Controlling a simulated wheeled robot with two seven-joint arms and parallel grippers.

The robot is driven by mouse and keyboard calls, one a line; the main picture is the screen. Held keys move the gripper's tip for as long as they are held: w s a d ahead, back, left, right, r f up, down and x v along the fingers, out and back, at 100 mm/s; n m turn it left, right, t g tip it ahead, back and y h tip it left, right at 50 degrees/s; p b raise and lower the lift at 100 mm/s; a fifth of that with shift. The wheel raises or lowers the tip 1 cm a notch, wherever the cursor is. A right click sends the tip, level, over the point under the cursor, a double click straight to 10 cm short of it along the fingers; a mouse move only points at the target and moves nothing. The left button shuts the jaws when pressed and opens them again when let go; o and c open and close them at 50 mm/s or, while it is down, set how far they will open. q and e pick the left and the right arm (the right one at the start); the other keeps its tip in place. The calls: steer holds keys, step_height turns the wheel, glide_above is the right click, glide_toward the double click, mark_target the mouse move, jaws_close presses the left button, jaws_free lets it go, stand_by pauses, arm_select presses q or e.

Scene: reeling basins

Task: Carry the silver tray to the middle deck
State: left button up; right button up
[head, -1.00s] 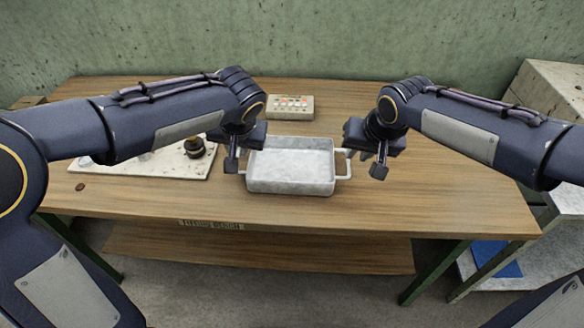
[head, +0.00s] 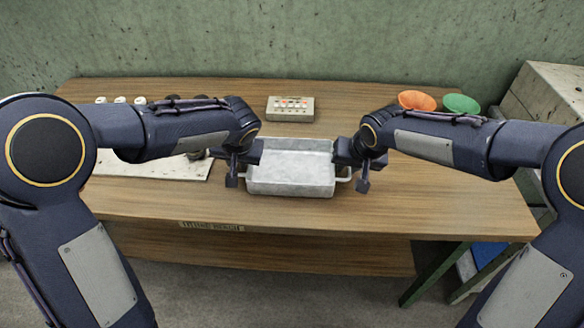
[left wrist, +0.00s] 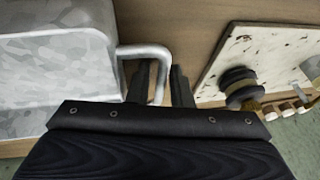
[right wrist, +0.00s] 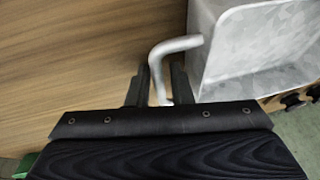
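The silver tray (head: 290,188) is an open rectangular pan with a loop handle at each end. It sits level on the wooden bench (head: 440,205) and looks empty. My left gripper (head: 238,172) is at its left handle. In the left wrist view the handle bar (left wrist: 158,75) lies between the two open fingers. My right gripper (head: 356,175) is at the right handle. In the right wrist view that handle (right wrist: 157,70) also lies between open fingers, with gaps visible. I cannot tell which surface is the middle deck.
A grey box with coloured buttons (head: 290,108) stands behind the tray. A speckled white board (head: 160,168) lies to the left, partly behind my arm. Orange (head: 417,101) and green (head: 461,104) bowls stand at the back right. A pale shelved unit (head: 550,90) is beyond the bench's right end.

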arm_select(q)
jaws_close()
arm_select(e)
jaws_close()
arm_select(q)
steer(key=shift+r, duration=0.15)
arm_select(e)
steer(key=shift+r, duration=0.15)
